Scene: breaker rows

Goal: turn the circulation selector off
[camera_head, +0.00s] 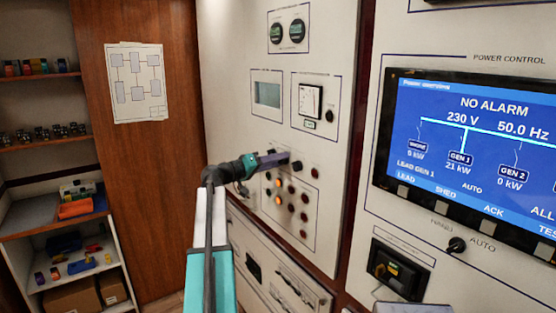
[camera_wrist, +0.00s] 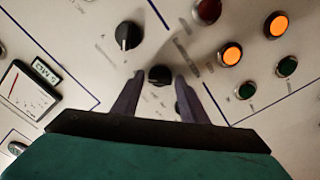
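My gripper (camera_head: 284,158) is extended to the pale control panel (camera_head: 228,125) in the head view. In the wrist view its two dark fingers (camera_wrist: 160,82) are apart, with a black rotary knob (camera_wrist: 159,75) between their tips and a small gap on each side. A second black knob (camera_wrist: 128,35) with a pale pointer line sits just up and left of it. A further dark knob is partly hidden by the right finger. The labels are too blurred to read, so I cannot tell which knob is the circulation selector.
Lit orange lamps (camera_wrist: 277,25), a red lamp (camera_wrist: 207,10) and green buttons (camera_wrist: 287,66) lie right of the fingers in the wrist view. A meter (camera_wrist: 28,92) is at left. The head view shows a blue display (camera_head: 475,145) and shelves (camera_head: 35,76).

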